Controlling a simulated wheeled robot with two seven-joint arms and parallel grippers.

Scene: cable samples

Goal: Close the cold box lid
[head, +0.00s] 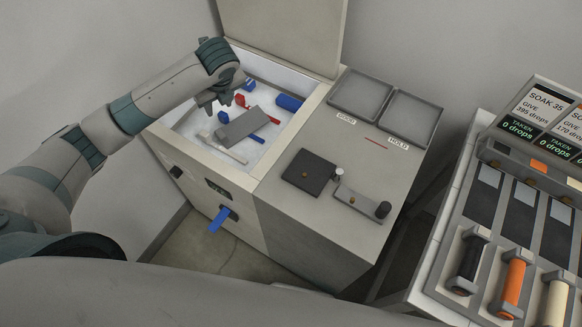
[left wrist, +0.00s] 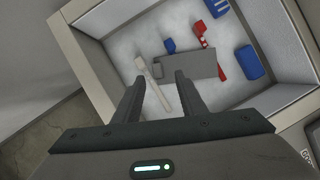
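The cold box (head: 205,190) stands against the back wall. Its lid (head: 290,35) is raised upright at the back. My left gripper (head: 222,103) hangs over the open box, fingers pointing down. In the left wrist view its two fingers (left wrist: 155,95) are apart with nothing clearly held between them. Below them in the frost lie a grey block (head: 243,127), blue pieces, red pieces and a pale stick (head: 225,150). The grey block also shows in the left wrist view (left wrist: 190,66). My right gripper is not in view.
A counter beside the box holds two shallow trays (head: 361,95), a dark plate (head: 309,172) and a small metal fixture (head: 358,200). A blue tab (head: 219,220) sticks out of the box front. A rack with coloured cylinders (head: 513,285) stands at right.

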